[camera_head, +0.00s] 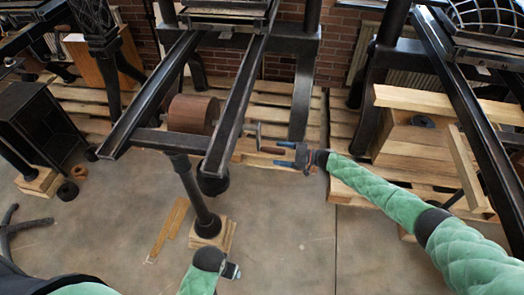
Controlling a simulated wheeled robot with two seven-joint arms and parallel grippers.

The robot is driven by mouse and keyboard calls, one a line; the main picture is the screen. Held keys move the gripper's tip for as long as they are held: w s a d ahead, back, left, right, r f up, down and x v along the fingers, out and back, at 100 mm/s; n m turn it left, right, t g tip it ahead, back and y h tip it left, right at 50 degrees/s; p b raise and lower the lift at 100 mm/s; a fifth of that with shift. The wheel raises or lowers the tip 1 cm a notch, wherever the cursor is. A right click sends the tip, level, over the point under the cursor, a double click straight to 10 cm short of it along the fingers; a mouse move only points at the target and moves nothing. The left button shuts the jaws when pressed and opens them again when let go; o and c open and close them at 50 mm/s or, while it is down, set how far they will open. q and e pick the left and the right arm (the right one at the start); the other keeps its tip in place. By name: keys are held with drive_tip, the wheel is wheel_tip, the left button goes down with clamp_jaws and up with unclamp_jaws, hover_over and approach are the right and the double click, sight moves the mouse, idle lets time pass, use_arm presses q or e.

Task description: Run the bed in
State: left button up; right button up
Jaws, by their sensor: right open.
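The middle hand press has two long dark rails (241,98) running away from me. Its flat bed (226,18) sits at the far end of the rails, cut off by the top edge. A brown wooden drum (193,113) is between the rails near their front end. A thin metal crank (258,134) with a brown grip (271,150) sticks out right of the right rail. My right gripper (284,154) is open, its blue-tipped fingers just right of the grip; I cannot tell whether they touch it.
Another press's rail (470,100) stands at the right, by a wooden block stack (409,145). A black cabinet (38,125) is at the left. Pallets (280,100) lie under the presses. The concrete floor (290,225) in front is mostly clear, with loose wood strips (168,230).

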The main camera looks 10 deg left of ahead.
drive_tip(key=d, duration=0.9)
drive_tip(key=shift+s, duration=0.15)
idle(0.4)
drive_tip(key=shift+n, duration=0.3)
